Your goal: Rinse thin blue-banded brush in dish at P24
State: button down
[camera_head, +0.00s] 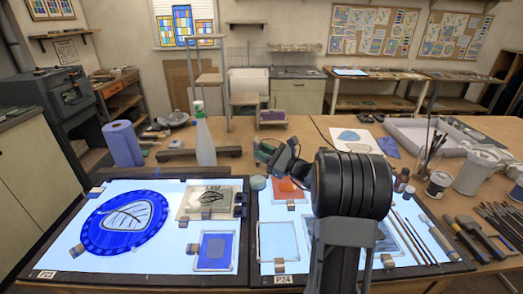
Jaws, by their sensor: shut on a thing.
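My arm rises in front of the right-hand light table, and my gripper (274,158) points left and away over the table's far edge. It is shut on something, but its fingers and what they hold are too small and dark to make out. I cannot pick out a blue band on any brush. Several thin brushes (414,240) lie side by side on the right part of the light table. The P24 label (283,280) is on the table's front edge. A small round pot (257,183) stands at its far left corner, beside an orange-red piece (290,188). I cannot tell which vessel is the dish.
The left light table (60,235) holds a blue round glass panel (125,222). A spray bottle (204,140) and a blue roll (123,143) stand behind it. A jar of tools (428,165), mugs and hand tools crowd the right side.

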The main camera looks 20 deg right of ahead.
notch_tip(320, 180, down, 8)
jog(key=w+b, duration=0.1)
jog(key=b, duration=0.4)
jog(key=shift+w+d+r, duration=0.15)
jog(key=shift+r, duration=0.1)
dwell(0.8)
jog(key=shift+w+a+b, duration=0.1)
jog(key=shift+a+b, duration=0.2)
jog(key=shift+b, duration=0.2)
dwell(0.5)
jog(key=shift+d, duration=0.15)
